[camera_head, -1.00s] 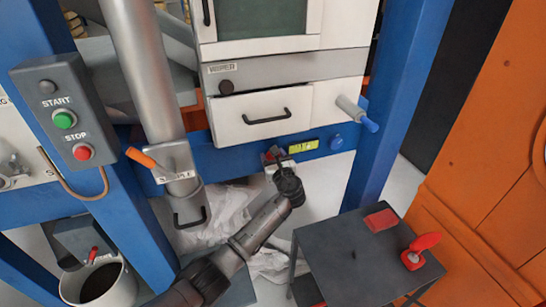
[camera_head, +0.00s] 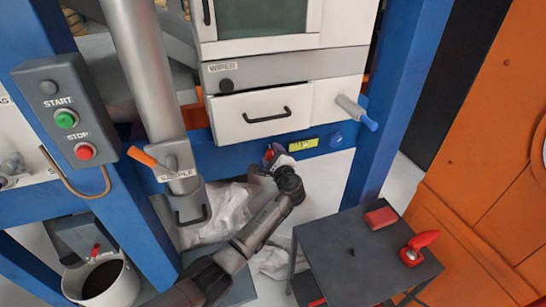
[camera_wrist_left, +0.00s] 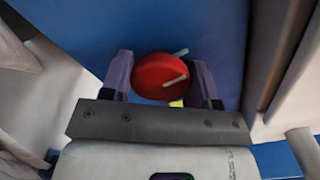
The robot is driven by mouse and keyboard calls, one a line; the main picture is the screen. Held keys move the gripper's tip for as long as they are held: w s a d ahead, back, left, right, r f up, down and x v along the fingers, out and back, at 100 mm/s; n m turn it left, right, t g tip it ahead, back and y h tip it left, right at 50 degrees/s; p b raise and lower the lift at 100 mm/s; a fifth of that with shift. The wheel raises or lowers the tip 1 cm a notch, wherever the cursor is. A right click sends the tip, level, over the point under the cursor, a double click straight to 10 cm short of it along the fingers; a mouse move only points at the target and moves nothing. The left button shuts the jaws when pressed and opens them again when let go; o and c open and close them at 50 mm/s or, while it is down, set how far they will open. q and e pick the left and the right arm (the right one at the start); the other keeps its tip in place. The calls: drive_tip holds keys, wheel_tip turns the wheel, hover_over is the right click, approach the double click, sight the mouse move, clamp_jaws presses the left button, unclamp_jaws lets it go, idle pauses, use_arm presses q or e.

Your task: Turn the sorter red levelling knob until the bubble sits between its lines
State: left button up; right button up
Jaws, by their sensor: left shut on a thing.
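The red levelling knob (camera_wrist_left: 158,72) sits on the blue frame beam, between the two fingers of my left gripper (camera_wrist_left: 163,82) in the left wrist view. The fingers are shut on its sides, and a small pale pin stands out from its face. In the head view the left gripper (camera_head: 275,160) partly hides the red knob (camera_head: 267,155). The yellow-green level vial (camera_head: 304,144) is on the beam just right of the knob. Its bubble and lines are too small to make out. My right gripper is not in view.
A blue knob (camera_head: 336,140) is on the beam right of the vial. The white drawer (camera_head: 265,115) is above. A pale handle (camera_head: 356,112) sticks out at right. A dark side table (camera_head: 350,255) holds a red block (camera_head: 380,217) and a red-handled tool (camera_head: 420,245).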

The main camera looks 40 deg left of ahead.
use_arm(q)
drive_tip(key=shift+n+b, duration=0.55)
drive_tip(key=shift+n, duration=1.05)
drive_tip(key=o, duration=0.9)
drive_tip(key=shift+o, duration=0.2)
drive_tip(key=p+v, duration=0.4)
drive_tip(key=v, duration=1)
drive_tip(key=shift+w, duration=0.1)
